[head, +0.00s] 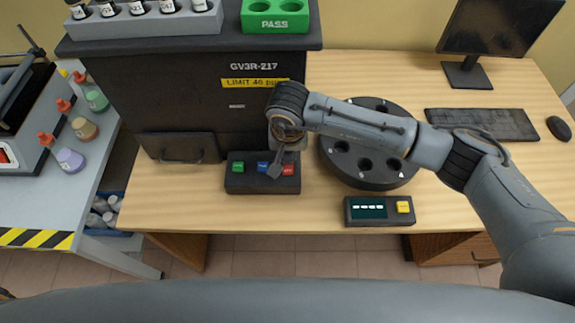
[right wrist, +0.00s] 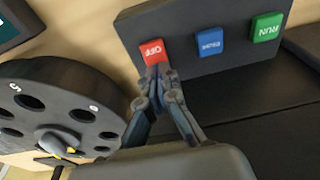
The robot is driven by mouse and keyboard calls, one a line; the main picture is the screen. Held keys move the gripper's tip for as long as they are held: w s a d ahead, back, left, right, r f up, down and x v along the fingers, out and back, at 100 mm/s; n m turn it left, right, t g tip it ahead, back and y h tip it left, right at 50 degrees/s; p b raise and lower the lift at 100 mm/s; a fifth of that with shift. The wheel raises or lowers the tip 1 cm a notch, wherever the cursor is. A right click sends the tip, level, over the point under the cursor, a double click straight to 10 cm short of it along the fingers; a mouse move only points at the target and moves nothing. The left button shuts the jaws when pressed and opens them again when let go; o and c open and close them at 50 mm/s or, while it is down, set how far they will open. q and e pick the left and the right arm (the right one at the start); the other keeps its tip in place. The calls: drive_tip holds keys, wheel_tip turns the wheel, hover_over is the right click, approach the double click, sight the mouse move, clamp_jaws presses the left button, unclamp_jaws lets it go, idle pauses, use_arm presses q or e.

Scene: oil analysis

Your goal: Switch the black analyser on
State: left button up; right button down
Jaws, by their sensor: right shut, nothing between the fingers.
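The black analyser (head: 190,95) is a large dark box marked GV3R-217 at the left of the wooden desk. In front of it stands a black button box (head: 262,186) with a green button (head: 238,167), a blue button (head: 263,167) and a red button (head: 288,169). In the right wrist view, the green button (right wrist: 267,27) reads RUN and the red button (right wrist: 153,52) reads OFF. My right gripper (head: 274,172) is shut and empty, pointing down over the box. In the wrist view, its tips (right wrist: 158,72) are at the red button's edge; I cannot tell whether they touch. My left gripper is not in view.
A black round carousel with numbered holes (head: 368,176) stands right of the box. A small display with dashes and a yellow button (head: 380,211) is at the desk's front edge. A green PASS rack (head: 275,24) and a grey vial rack (head: 145,26) sit on the analyser.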

drive_tip(key=shift+s, duration=0.1)
drive_tip(key=shift+r+p, duration=0.4)
drive_tip(key=shift+r, duration=0.2)
drive_tip(key=shift+r+p, duration=0.85)
drive_tip(key=shift+r, duration=1.9)
